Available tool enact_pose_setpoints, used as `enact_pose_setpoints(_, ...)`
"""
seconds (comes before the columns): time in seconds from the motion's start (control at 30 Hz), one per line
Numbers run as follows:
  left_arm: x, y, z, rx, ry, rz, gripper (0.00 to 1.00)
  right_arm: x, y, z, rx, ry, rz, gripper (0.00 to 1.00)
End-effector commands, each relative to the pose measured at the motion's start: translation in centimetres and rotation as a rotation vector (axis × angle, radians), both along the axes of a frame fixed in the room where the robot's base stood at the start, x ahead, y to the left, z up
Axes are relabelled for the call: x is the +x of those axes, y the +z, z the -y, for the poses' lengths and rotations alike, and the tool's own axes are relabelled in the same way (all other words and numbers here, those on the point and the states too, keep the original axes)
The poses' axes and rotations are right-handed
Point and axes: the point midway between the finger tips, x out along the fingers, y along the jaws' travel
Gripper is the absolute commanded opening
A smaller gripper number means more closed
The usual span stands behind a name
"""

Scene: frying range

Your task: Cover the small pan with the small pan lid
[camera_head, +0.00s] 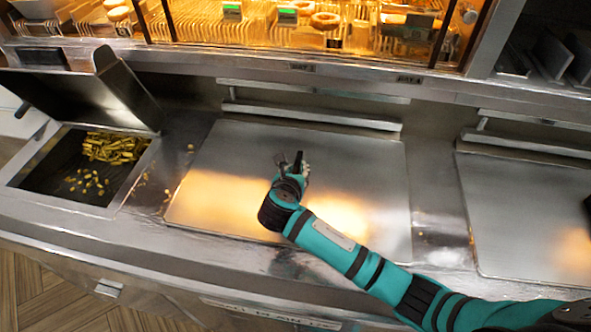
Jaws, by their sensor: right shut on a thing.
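My right gripper (292,164) is over the middle of a flat steel cover plate (225,190) at the centre of the range. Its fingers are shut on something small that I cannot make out. A second steel plate (510,205) lies to the right. On the left, an open sunken pan (42,170) holds fries and loose bits. A tilted dark metal lid (85,88) stands open behind it. I cannot tell which of these are the small pan and its lid. My left gripper is out of view.
Raised steel bars (310,115) run behind the plates. A warm-lit display cabinet (320,20) with food stands above the back ledge (330,85). Crumbs lie on the counter beside the open pan. The front counter edge (90,235) is clear.

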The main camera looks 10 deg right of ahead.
Motion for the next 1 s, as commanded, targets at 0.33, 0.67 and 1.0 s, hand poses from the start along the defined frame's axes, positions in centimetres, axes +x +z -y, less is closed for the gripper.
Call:
enact_pose_setpoints(0.33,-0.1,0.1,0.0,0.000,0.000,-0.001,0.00,0.1,-0.4,0.0,-0.001,0.001,0.004,0.00)
enact_pose_setpoints(0.67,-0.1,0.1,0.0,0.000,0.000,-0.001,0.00,0.0,-1.1,0.0,0.000,0.000,-0.001,0.00)
enact_pose_setpoints(1.0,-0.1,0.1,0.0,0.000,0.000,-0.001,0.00,-0.1,-1.3,0.0,-0.001,0.000,-0.005,0.43)
